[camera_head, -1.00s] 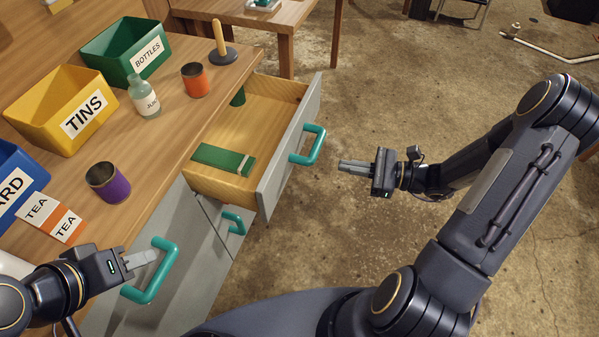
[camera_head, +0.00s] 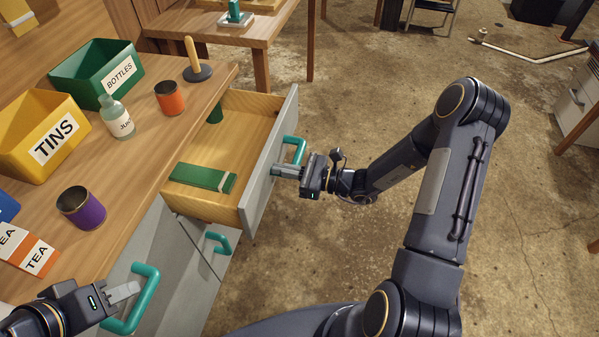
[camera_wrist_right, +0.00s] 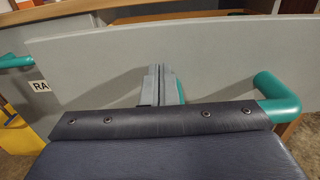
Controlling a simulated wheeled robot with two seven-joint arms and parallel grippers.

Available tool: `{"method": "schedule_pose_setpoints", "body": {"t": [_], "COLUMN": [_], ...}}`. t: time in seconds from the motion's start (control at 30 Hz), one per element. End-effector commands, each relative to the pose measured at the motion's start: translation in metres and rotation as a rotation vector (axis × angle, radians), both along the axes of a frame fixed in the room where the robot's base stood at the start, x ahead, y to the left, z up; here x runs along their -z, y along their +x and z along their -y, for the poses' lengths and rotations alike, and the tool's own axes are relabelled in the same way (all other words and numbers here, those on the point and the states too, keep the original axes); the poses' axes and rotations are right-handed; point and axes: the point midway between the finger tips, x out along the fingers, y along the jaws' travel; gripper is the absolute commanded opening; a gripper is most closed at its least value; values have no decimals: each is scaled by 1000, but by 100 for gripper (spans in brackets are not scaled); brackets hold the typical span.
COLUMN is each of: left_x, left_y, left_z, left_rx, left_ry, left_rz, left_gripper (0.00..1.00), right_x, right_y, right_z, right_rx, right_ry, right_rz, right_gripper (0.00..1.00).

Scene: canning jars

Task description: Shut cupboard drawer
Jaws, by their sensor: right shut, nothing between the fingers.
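The cupboard drawer (camera_head: 268,165) stands pulled out, its grey front tilted across the head view. Its teal handle (camera_head: 300,146) faces right. Inside lie a green box (camera_head: 200,177) and a dark green piece farther back. My right gripper (camera_head: 276,170) is shut and empty, with its fingertips at the drawer front beside the lower end of the handle. In the right wrist view the closed fingers (camera_wrist_right: 162,84) point at the grey front (camera_wrist_right: 110,60); contact is hard to tell. My left gripper (camera_head: 138,288) is near a lower teal handle (camera_head: 146,295); its fingers overlap in this view.
On the counter (camera_head: 135,165) stand a yellow TINS bin (camera_head: 45,135), a green BOTTLES bin (camera_head: 95,75), a bottle (camera_head: 118,120), an orange tin (camera_head: 170,98) and a purple tin (camera_head: 82,210). The floor right of the drawer is clear around my right arm.

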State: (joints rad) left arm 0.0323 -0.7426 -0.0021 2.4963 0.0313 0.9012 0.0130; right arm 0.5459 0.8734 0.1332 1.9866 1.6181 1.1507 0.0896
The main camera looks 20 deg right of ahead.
Motion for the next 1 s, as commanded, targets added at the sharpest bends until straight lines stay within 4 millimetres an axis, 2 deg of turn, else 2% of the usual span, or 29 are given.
{"method": "schedule_pose_setpoints", "body": {"t": [0.63, 0.77, 1.0], "left_x": [2, 5, 15], "left_y": [0, 0, 0], "left_z": [0, 0, 0], "left_rx": [0, 0, 0], "left_ry": [0, 0, 0], "left_rz": [0, 0, 0], "left_gripper": [36, 36, 36], "right_x": [0, 1, 2], "right_y": [8, 17, 47], "right_z": [-13, -27, -73], "right_rx": [-2, -3, -6], "right_ry": [1, 2, 3], "right_rz": [1, 1, 1], "right_gripper": [0, 0, 0]}}
